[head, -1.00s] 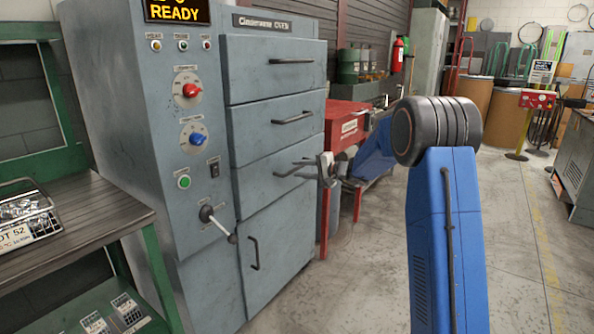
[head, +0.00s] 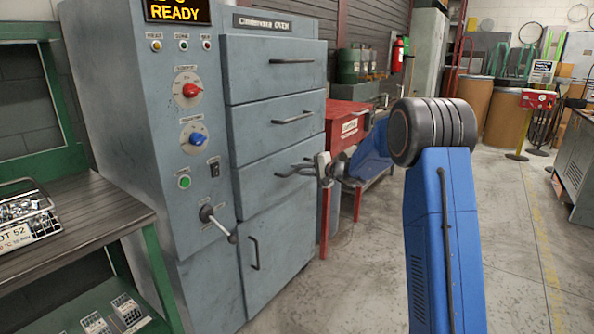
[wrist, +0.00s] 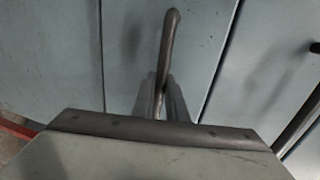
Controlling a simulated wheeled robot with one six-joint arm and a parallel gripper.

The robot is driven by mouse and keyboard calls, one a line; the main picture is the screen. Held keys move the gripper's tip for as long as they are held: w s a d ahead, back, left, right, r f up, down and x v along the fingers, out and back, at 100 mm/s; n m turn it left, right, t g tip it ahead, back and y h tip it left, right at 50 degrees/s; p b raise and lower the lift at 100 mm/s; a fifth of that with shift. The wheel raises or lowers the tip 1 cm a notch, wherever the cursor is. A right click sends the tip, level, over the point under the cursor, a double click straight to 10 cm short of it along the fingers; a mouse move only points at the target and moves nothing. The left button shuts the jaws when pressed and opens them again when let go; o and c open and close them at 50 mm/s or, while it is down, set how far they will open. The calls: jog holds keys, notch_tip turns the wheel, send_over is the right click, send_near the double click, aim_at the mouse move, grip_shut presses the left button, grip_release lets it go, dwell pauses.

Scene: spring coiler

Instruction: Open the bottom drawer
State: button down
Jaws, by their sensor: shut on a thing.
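The grey oven cabinet has three stacked drawers with dark bar handles; the bottom drawer (head: 262,186) is flush with the front and looks shut. Its handle (head: 284,173) also shows in the wrist view (wrist: 168,38), running up from between the fingers. My gripper (head: 306,168) is at the right part of this handle, shut on it. In the wrist view my gripper (wrist: 160,100) has a finger on each side of the bar, and the wrist body hides the rest of it.
A door with an upright handle (head: 254,253) is below the drawers. A lever (head: 217,222) sticks out at its left. A red cabinet (head: 344,126) stands right behind my gripper. A workbench (head: 100,212) with a wire basket is at left.

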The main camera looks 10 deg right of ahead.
jog(key=f+v, duration=0.3)
jog(key=v, duration=1.2)
jog(key=s+d+f+v, duration=0.1)
jog(key=f+v, duration=0.2)
jog(key=v, duration=1.3)
jog(key=shift+f, duration=0.3)
jog(key=shift+a, duration=0.1)
jog(key=c, duration=1.8)
grip_release()
jog(key=shift+o, duration=0.2)
jog(key=v, duration=1.7)
jog(key=shift+s, duration=0.15)
